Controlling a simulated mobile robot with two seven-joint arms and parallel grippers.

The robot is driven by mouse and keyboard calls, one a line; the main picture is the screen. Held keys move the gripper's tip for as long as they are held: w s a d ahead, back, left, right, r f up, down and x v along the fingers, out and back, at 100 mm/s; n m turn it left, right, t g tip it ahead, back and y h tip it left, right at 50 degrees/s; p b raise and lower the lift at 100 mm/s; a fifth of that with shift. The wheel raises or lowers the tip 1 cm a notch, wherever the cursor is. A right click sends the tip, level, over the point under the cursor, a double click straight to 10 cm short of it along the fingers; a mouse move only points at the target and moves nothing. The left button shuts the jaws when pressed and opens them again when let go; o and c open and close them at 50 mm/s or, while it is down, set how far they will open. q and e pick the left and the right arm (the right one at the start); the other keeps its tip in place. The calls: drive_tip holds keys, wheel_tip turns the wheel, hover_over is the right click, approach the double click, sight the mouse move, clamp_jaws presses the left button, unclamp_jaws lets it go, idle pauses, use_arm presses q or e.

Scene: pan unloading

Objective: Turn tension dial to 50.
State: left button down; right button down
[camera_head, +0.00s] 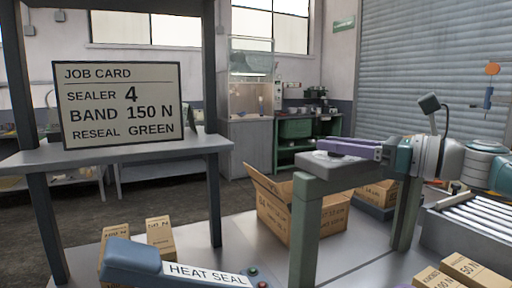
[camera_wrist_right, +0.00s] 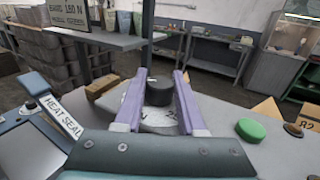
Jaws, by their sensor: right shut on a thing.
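The tension dial is a dark round knob (camera_wrist_right: 159,93) on a pale marked disc (camera_wrist_right: 158,118) in the right wrist view. My right gripper (camera_wrist_right: 160,80) has its two purple fingers on either side of the knob and is shut on it. In the head view the gripper (camera_head: 328,148) reaches in from the right over the top of a grey-green stand (camera_head: 335,170). The fingers hide the knob there, and the scale marks are too small to read. My left gripper is not in view.
A job card (camera_head: 120,105) reads sealer 4, band 150 N, reseal green. A blue heat sealer (camera_head: 150,262) is at the front. An open carton (camera_head: 270,215) stands behind the stand. Small boxes (camera_head: 160,237) and a roller conveyor (camera_head: 475,225) flank it. A green button (camera_wrist_right: 250,130) is right of the dial.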

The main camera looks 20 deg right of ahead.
drive_tip(key=c, duration=0.5)
unclamp_jaws()
drive_tip(key=v, duration=1)
drive_tip(key=shift+b, duration=0.3)
drive_tip(key=shift+w, duration=0.1)
